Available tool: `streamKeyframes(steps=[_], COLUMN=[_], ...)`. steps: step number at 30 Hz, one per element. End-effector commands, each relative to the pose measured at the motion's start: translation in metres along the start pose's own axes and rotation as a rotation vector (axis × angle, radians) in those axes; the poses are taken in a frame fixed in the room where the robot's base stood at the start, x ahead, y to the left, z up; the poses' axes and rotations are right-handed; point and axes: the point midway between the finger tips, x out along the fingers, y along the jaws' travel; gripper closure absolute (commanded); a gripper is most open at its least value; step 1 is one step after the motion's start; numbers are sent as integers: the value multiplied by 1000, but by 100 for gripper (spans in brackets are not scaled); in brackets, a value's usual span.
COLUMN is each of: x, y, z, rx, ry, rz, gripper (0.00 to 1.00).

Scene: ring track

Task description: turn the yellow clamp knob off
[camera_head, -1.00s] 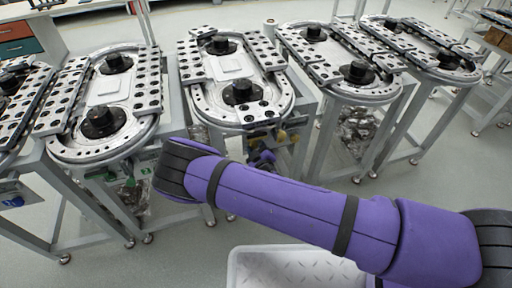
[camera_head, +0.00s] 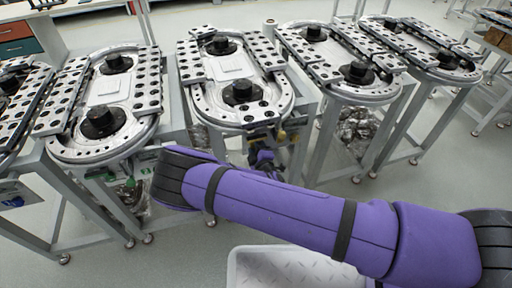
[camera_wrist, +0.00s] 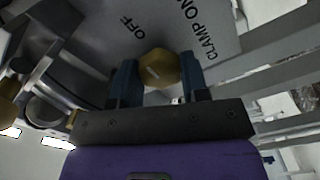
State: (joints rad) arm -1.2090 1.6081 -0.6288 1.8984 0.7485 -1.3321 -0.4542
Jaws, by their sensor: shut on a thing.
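The yellow clamp knob (camera_wrist: 158,68) sits on a grey panel in the wrist view, between the blue fingers of my gripper (camera_wrist: 159,76). The fingers are shut on it, one on each side. The panel reads "OFF" above left of the knob and "CLAMP ON" above right. A small pale mark shows on the knob's face, but I cannot tell which label it points to. In the head view my gripper (camera_head: 262,156) is small and partly hidden, at the front underside of the middle ring track (camera_head: 237,120).
Another yellow knob (camera_wrist: 8,93) shows at the left edge of the wrist view, beside metal fittings. More ring-track tables stand on both sides in the head view. A pale tray (camera_head: 290,262) with a patterned floor lies at the bottom, below my purple arm.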

Motion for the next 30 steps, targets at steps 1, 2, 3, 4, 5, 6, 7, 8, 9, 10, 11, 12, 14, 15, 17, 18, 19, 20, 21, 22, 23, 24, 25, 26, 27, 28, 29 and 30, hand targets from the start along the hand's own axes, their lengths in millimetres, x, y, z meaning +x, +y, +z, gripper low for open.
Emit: streamKeyframes(steps=[1, 2, 3, 4, 5, 6, 7, 8, 9, 10, 11, 12, 14, 15, 17, 18, 19, 20, 21, 22, 23, 24, 25, 26, 27, 28, 29, 30], x=[-1, -1, -1, -1, -1, -1, -1, -1, -1, -1, -1, 0, 0, 0, 0, 0, -1, -2, -4, -6, -9, -14, -18, -23, -30, -36, -42, -50], y=[-1, -1, -1, -1, -1, -1, -1, -1, -1, -1, -1, -1, -1, -1, 0, 0, 0, 0, 0, 0, -1, -1, -1, -1, -1, -1, -1, -1], z=[0, 0, 0, 0, 0, 0, 0, 0, 0, 0, 0, 0, 0, 0, 0, 0, 0, 0, 0, 0, 0, 0, 0, 0, 0, 0, 0, 0], rx=[-1, -1, -1, -1, -1, -1, -1, -1, -1, -1, 0, 0, 0, 0, 0, 0, 0, 0, 0, 0, 0, 0, 0, 0, 0, 0, 0, 0], ry=[0, 0, 0, 0, 0, 0, 0, 0, 0, 0, 0, 0, 0, 0, 0, 0, 0, 0, 0, -1, -1, 0, 0, -1, -1, -1, 0, -1], rz=[-2, -3, -3, -3, -3, -3, -3, -3, -2, -2, -2, -2, -2, -1, -1, -1, -1, -1, -2, -2, -2, -2, -2, -2, -3, -3, -3, -4], gripper=[82, 82, 82, 82, 82, 82, 82, 54, 45, 38, 33, 33, 33, 33, 33, 33, 33, 33, 33, 33, 33, 33, 33, 33, 33, 33, 33, 33])
